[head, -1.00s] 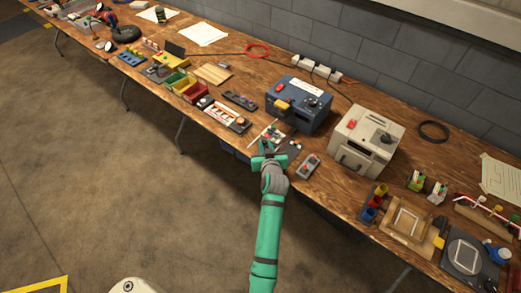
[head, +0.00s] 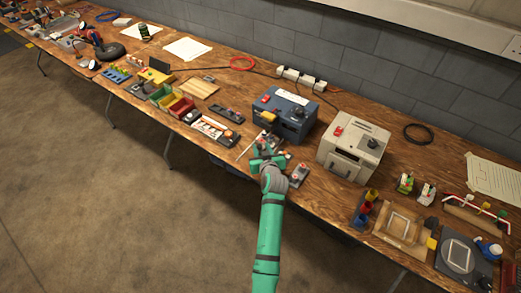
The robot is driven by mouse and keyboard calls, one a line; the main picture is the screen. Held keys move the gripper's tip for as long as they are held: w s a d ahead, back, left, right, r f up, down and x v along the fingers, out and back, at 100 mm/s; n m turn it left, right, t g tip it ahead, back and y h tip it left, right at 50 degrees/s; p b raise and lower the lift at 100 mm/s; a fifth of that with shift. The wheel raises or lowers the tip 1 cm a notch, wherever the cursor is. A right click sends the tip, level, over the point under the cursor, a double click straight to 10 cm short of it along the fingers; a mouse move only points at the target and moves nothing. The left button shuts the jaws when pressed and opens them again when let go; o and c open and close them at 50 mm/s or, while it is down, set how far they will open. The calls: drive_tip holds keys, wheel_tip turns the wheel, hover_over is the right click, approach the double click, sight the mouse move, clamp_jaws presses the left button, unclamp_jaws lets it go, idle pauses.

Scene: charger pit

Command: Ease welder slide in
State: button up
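A blue box-shaped machine (head: 285,113) with a white label, a dark knob and a yellow part (head: 268,117) on its left front stands on the bench. A beige machine (head: 352,146) with a red switch, a dark knob and a handle on its front stands to its right. I cannot tell for certain which one is the welder, and no slide shows clearly. My teal gripper (head: 262,150) is over the bench's front part, just in front of the blue machine. Its fingers are small and partly hidden by the grey wrist, so their opening is unclear.
A small grey control box (head: 299,174) lies right of my gripper. A tray of parts (head: 215,130) and a dark remote-like bar (head: 227,113) lie to the left. Coloured cups (head: 365,208) and a framed board (head: 402,225) stand at right. The wooden bench (head: 325,194) runs along a grey wall.

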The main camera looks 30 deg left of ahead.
drive_tip(key=shift+s, duration=0.1)
idle(0.3)
drive_tip(key=shift+v, duration=5.4)
